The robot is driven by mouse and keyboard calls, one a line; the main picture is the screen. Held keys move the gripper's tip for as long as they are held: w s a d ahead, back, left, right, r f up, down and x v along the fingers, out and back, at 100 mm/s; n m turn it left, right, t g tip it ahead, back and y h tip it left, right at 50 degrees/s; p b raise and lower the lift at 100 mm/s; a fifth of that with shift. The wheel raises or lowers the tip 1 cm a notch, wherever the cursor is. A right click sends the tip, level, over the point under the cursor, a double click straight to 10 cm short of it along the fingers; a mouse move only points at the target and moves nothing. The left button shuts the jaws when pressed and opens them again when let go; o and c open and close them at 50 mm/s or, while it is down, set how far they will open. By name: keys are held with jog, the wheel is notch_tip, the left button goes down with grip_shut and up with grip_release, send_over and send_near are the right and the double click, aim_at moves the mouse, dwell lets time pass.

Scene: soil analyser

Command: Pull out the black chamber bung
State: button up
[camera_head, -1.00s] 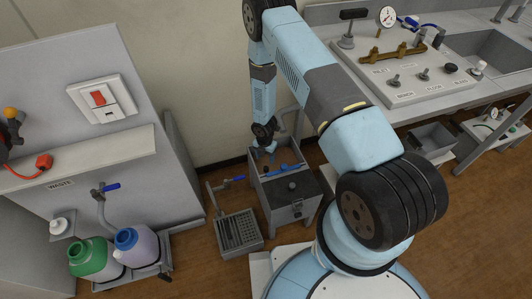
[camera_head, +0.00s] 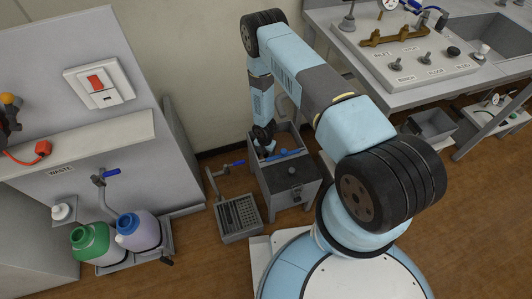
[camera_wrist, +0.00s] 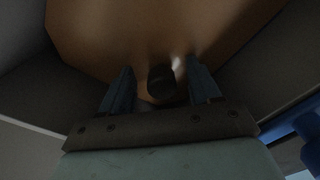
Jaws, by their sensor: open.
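The black chamber bung (camera_wrist: 161,84) shows in the wrist view as a dark round knob between the two fingers of my gripper (camera_wrist: 161,88). The fingers are open, with a gap showing on each side of the bung. I cannot tell how deep the fingers stand relative to it. In the head view my gripper (camera_head: 268,147) reaches down into the open top of the grey chamber box (camera_head: 285,205). The bung is hidden there behind the box walls.
Grey walls surround the brownish chamber floor (camera_wrist: 95,25) in the wrist view. A blue part (camera_wrist: 308,150) lies at lower right. In the head view a drain grate (camera_head: 240,215) stands left of the box, and a valve bench (camera_head: 405,60) stands at right.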

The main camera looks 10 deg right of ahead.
jog(key=shift+c, duration=0.3)
grip_shut()
dwell(0.6)
jog(key=shift+r, duration=0.7)
dwell(0.5)
jog(key=shift+r, duration=2.1)
